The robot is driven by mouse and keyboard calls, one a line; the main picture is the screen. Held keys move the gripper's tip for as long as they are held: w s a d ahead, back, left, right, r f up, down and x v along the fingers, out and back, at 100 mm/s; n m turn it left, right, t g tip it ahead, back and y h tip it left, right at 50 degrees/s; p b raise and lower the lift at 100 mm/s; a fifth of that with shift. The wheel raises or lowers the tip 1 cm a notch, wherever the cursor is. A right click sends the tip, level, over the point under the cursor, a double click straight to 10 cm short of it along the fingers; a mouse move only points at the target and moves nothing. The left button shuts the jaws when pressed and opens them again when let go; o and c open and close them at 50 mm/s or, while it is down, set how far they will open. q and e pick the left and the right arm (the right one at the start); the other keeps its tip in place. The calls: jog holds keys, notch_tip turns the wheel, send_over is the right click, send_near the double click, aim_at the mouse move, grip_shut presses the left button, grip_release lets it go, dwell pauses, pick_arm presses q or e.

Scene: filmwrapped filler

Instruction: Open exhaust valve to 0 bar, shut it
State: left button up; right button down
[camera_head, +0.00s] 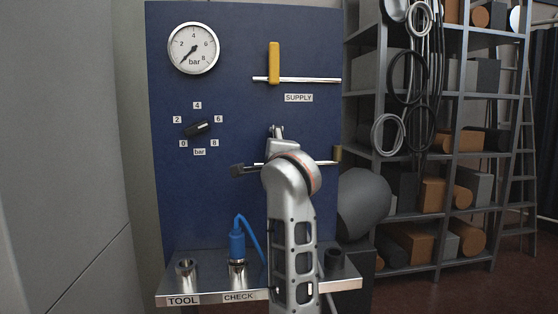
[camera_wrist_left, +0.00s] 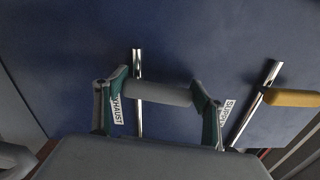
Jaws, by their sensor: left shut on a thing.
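The exhaust valve's grey handle (camera_wrist_left: 160,93) lies across its metal pipe (camera_wrist_left: 138,62) in the left wrist view. My left gripper (camera_wrist_left: 158,86) has one finger at each end of this handle and is shut on it. The "EXHAUST" label (camera_wrist_left: 117,109) is partly covered by a finger. In the head view my left wrist and forearm hide most of the valve; part of its pipe (camera_head: 325,162) shows to the right. The pressure gauge (camera_head: 193,48) has its needle pointing to the lower left, near the low end. My right gripper is in neither view.
The yellow supply lever (camera_head: 274,63) stands upright across its pipe, above the exhaust valve. A black knob (camera_head: 197,129) sits inside a numbered scale. Below, a metal shelf (camera_head: 208,287) holds a blue plug (camera_head: 237,245) in the "CHECK" socket. A loaded rack (camera_head: 452,150) stands right.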

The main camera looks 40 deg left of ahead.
pick_arm(q)
jog(key=shift+s+a+f+n+b, duration=0.2)
jog(key=shift+n+b, duration=0.15)
jog(key=shift+n, duration=0.45)
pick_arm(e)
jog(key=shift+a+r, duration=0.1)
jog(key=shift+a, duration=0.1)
pick_arm(q)
jog(key=shift+r, duration=0.1)
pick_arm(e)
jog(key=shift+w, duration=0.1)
pick_arm(q)
jog(key=o, duration=1.6)
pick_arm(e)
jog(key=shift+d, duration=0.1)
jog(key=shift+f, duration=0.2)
